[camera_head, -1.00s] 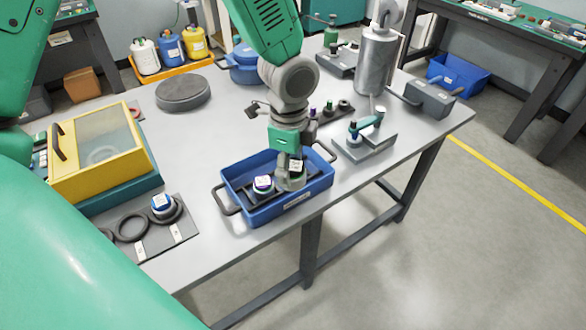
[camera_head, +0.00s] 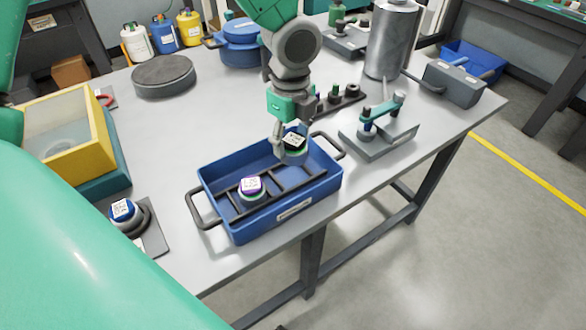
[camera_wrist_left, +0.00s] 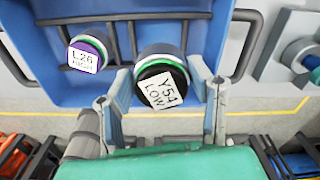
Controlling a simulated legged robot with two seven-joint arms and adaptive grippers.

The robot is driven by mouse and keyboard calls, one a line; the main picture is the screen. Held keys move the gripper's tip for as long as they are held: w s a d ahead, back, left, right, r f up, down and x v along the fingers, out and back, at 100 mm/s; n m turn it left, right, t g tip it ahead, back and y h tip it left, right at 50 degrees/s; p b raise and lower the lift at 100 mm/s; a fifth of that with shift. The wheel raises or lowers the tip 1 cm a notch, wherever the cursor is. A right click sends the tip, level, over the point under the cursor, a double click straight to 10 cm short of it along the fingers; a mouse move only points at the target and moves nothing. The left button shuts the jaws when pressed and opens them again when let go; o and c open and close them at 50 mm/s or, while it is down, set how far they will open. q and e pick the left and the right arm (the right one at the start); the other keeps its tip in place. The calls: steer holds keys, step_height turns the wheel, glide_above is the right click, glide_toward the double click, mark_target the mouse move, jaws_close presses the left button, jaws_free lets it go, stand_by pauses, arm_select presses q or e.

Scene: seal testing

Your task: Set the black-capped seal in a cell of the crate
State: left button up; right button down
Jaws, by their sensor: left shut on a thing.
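My left gripper (camera_head: 291,148) is shut on the black-capped seal (camera_head: 295,137), over the back right part of the blue crate (camera_head: 290,209). In the left wrist view the seal (camera_wrist_left: 163,84) sits between both fingers, its label reading Y54 LOW, with a green band under the cap. The crate has dark dividers forming cells. A purple-capped seal (camera_head: 251,186) stands in a left cell; it also shows in the left wrist view (camera_wrist_left: 88,52). The held seal's underside is hidden, so I cannot tell whether it touches the crate. My right gripper is not in view.
A blue-capped seal (camera_head: 123,210) sits on a dark mat at left, near the yellow box (camera_head: 100,150). A grey clamp fixture (camera_head: 380,135) stands right of the crate. Dark crate handles stick out at both ends. Bare table lies behind the crate.

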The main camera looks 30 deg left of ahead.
mark_target(289, 151)
arm_select(q)
steer(key=shift+s+a+f, duration=0.1)
steer(key=shift+f, duration=0.8)
steer(key=shift+a+f, duration=0.2)
steer(key=shift+f, duration=0.5)
step_height(289, 151, down, 3)
steer(key=shift+f+b, duration=0.15)
steer(key=shift+b, duration=0.45)
steer(key=shift+f, duration=0.15)
steer(key=shift+d, duration=0.15)
steer(key=o, duration=1.3)
steer(key=shift+o, duration=0.9)
